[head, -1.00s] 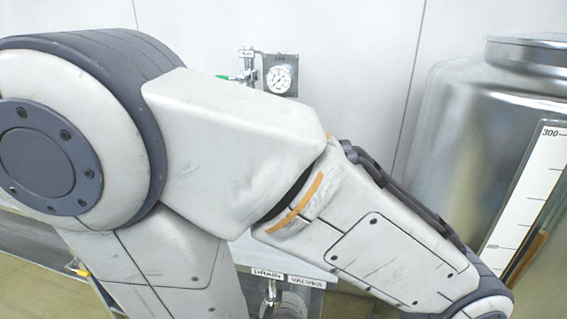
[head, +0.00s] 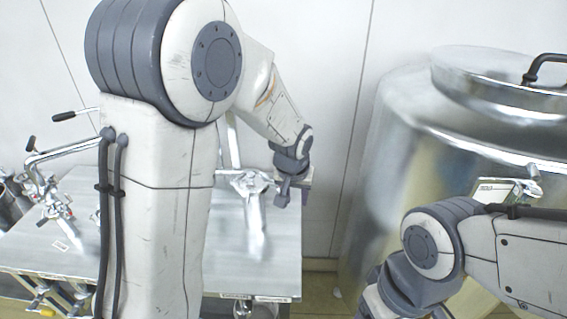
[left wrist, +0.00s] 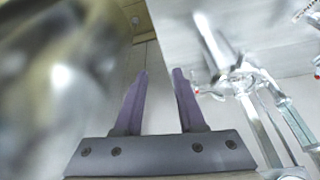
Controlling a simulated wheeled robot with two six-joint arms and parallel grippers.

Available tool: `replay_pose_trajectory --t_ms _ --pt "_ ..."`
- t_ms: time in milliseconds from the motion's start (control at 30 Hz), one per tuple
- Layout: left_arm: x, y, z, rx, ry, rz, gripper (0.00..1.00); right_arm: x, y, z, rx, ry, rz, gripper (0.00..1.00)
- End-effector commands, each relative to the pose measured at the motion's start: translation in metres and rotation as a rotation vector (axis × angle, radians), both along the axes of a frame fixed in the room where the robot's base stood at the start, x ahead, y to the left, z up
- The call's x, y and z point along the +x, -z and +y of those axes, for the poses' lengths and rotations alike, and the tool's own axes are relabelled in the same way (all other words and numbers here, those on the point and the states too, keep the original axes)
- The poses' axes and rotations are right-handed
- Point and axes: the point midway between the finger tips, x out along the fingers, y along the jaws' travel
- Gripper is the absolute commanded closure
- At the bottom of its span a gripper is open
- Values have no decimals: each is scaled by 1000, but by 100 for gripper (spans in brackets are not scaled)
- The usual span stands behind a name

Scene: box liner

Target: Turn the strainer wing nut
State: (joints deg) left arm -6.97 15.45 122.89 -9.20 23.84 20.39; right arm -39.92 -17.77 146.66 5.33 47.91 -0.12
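A shiny metal pipe fitting with a slanted leg, which looks like the strainer (head: 252,205), stands on the right part of the steel bench. I cannot make out its wing nut clearly. My left gripper (head: 293,196) points down just right of the fitting, by the bench's right edge. In the left wrist view the left gripper (left wrist: 161,72) is open, with nothing between its two purple-grey fingers. The metal fitting (left wrist: 243,82) shows there just right of the right finger, apart from the gap. My right arm is at the lower right; its gripper fingers are out of sight.
The steel bench (head: 275,262) carries pipes and valves (head: 55,190) at its left. A large steel tank (head: 400,130) stands at the right, close to both arms. It fills the left of the wrist view, blurred. A wall is behind.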

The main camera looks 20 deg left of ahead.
Motion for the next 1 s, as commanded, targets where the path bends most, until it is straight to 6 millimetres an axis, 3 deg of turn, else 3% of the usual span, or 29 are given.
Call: replay_pose_trajectory --t_ms 33,133,267,467,800,1000 --pt "17 -14 21 -2 -61 -15 61 0 -24 0 0 0 0 34" --pt "40 -16 49 -6 -137 -48 61 0 -37 0 0 -1 0 34" --pt "53 -13 66 -9 -181 -69 61 0 -42 0 -1 -1 1 34" --pt "63 9 71 -9 -186 -70 61 0 -46 0 -1 -1 1 34" --pt "85 67 75 -10 -183 -71 61 0 -46 0 -1 -2 1 34" --pt "93 82 76 -10 -183 -74 61 0 -45 0 -1 -1 1 34"
